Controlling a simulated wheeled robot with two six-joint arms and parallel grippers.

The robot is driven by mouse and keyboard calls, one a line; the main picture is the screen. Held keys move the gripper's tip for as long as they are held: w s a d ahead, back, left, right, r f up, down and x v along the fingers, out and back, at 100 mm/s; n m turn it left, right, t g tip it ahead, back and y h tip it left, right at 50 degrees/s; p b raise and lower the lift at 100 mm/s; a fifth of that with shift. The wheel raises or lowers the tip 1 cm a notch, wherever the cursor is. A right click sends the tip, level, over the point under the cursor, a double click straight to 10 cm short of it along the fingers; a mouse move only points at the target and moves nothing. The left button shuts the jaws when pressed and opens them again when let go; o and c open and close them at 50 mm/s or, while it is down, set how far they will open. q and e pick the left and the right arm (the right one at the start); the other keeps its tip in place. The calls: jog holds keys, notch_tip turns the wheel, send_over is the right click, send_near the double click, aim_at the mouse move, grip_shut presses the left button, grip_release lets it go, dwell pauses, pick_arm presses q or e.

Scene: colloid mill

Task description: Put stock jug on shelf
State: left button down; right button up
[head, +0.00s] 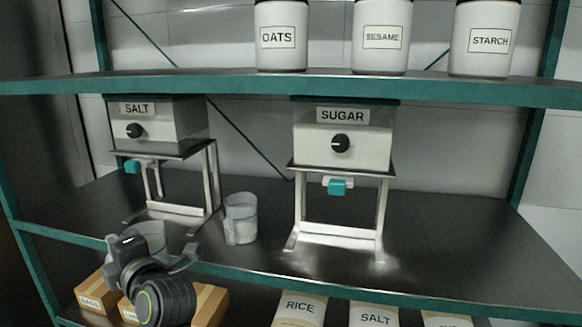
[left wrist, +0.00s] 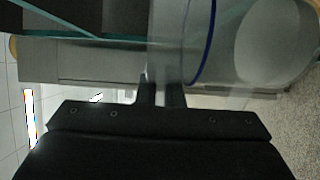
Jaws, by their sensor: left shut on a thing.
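A clear jug (head: 152,236) is at the lower left of the head view, partly hidden behind my left gripper (head: 138,258). In the left wrist view the jug (left wrist: 235,45) has a blue line around it, and my left gripper (left wrist: 162,90) is shut on its near side, seemingly at the handle. The jug overlaps the front part of the middle shelf (head: 460,240) in the picture; I cannot tell whether it touches it. My right gripper is not in view.
A second clear jug (head: 240,220) stands on the shelf between the salt dispenser (head: 165,125) and the sugar dispenser (head: 342,140). The shelf's right side is bare. Boxes (head: 208,303) and bags (head: 300,308) stand below. Labelled jars (head: 380,55) stand above.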

pick_arm(q)
jog(key=s+d+r+m+t+h+p, duration=0.1)
jog(key=s+d+m+t+h+p, duration=0.1)
jog(key=d+m+h, duration=0.3)
jog(key=s+d+r+m+t+h+p, duration=0.1)
jog(key=d+m+t+h+p, duration=0.2)
jog(key=d+h, duration=0.4)
jog(key=shift+s+m+t+h+p, duration=0.35)
jog(key=shift+m+t+h, duration=0.35)
jog(key=shift+m+h, duration=0.25)
jog(key=shift+a+r, duration=0.1)
